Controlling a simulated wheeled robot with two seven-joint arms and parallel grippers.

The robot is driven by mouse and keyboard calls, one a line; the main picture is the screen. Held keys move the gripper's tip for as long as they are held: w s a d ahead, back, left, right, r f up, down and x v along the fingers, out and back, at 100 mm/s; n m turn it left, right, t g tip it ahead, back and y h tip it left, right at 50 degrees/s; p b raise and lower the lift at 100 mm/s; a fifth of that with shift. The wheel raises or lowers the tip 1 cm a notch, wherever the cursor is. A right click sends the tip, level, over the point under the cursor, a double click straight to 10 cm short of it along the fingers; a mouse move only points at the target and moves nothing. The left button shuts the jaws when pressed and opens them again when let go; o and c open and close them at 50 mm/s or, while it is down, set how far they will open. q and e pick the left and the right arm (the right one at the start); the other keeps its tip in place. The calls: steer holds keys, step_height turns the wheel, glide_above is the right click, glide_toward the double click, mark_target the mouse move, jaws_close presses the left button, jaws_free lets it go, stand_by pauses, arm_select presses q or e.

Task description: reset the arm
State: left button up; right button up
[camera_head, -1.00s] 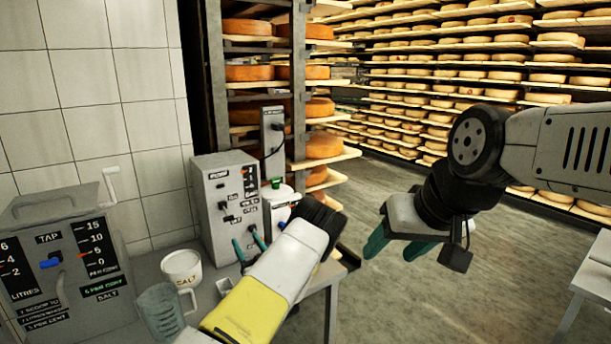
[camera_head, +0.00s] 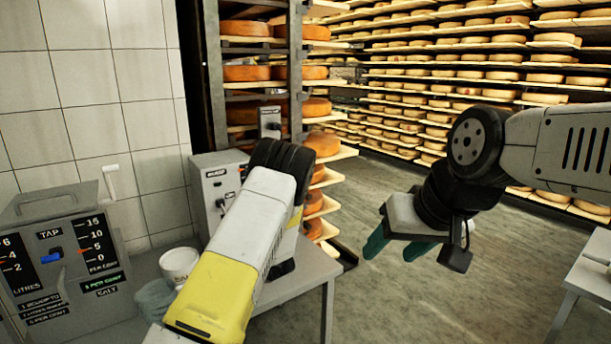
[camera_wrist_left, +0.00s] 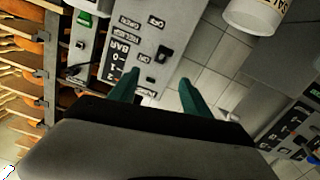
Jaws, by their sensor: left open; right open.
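My right gripper (camera_head: 389,254) hangs over the open floor at the right of the head view. Its two green fingers are apart with nothing between them. My left arm reaches up across the bench in the head view and bends over at the wrist; its fingers are hidden there. In the left wrist view my left gripper (camera_wrist_left: 157,82) shows two green fingers spread apart and empty. Behind them is the grey control box (camera_wrist_left: 140,50) with switches and a BAR scale. I cannot tell any contact with it.
The bench (camera_head: 302,272) carries a grey TAP box (camera_head: 70,262), a white pot (camera_head: 180,262) and a clear jug (camera_head: 154,297). The control box (camera_head: 207,172) is partly behind my left arm. Cheese racks (camera_head: 450,65) stand behind. A pale table (camera_head: 592,272) is at right; floor between is clear.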

arm_select(q)
steer(key=s+d+r+m+g+h, duration=0.2)
steer(key=s+d+r+h, duration=0.3)
steer(key=s+r, duration=0.4)
steer(key=s+d+r+m+g+h, duration=0.25)
steer(key=s+r+h, duration=0.45)
steer(key=r, duration=0.5)
steer(key=s+r+m+g, duration=0.1)
steer(key=s+m+g, duration=0.2)
steer(key=s, duration=2.4)
steer(key=shift+s+a+r+m+g, duration=0.2)
steer(key=shift+a+m+g, duration=0.2)
steer(key=shift+m, duration=0.55)
